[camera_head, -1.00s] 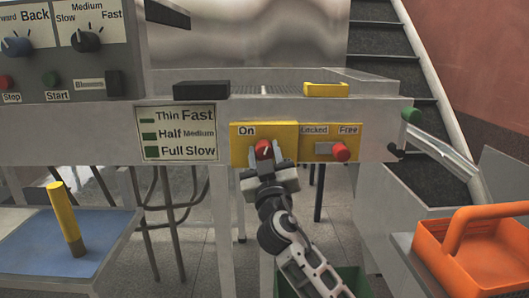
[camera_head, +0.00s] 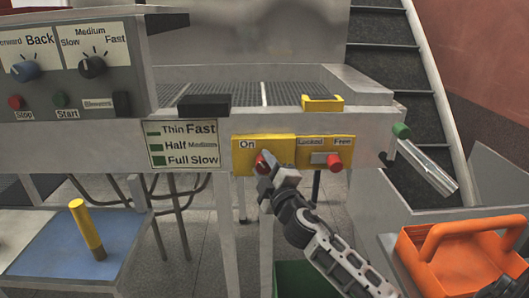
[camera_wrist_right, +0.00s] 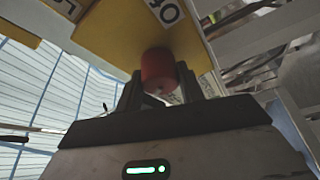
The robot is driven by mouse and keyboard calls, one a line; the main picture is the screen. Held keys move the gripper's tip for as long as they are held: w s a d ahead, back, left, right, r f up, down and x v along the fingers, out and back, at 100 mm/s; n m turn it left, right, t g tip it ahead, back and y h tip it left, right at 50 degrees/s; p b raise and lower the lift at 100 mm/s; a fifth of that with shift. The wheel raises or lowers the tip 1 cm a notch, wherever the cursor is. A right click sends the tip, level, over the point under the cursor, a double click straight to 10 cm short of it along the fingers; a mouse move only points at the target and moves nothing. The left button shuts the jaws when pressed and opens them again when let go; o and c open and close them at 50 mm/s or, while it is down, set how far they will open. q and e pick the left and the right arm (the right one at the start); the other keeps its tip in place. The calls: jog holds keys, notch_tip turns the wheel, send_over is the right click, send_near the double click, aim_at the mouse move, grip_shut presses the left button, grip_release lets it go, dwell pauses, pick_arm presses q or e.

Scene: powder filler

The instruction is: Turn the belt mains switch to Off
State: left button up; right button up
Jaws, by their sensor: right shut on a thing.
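The belt mains switch is a red knob (camera_head: 262,161) on a yellow plate (camera_head: 282,150) on the front of the belt frame. An "On" label (camera_head: 246,145) is at the plate's upper left. My right gripper (camera_head: 266,168) is shut on the red knob and is turned at a slant. In the right wrist view the knob (camera_wrist_right: 158,70) sits between the two fingers (camera_wrist_right: 158,92), against the yellow plate. The gripper hides part of the knob and the plate's lower right, so I cannot read the knob's exact setting. My left gripper is out of view.
An orange basket (camera_head: 470,262) stands at lower right. A yellow cylinder (camera_head: 88,230) stands on a blue-topped table (camera_head: 55,255) at left.

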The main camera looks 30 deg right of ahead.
jog(key=shift+r+n+g+y+p, duration=0.1)
jog(key=shift+n+g+y+p, duration=0.2)
jog(key=shift+n+p, duration=0.7)
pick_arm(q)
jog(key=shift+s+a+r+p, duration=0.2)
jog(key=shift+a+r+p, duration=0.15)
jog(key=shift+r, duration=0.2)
pick_arm(e)
jog(key=shift+n, duration=0.3)
jog(key=o, duration=1)
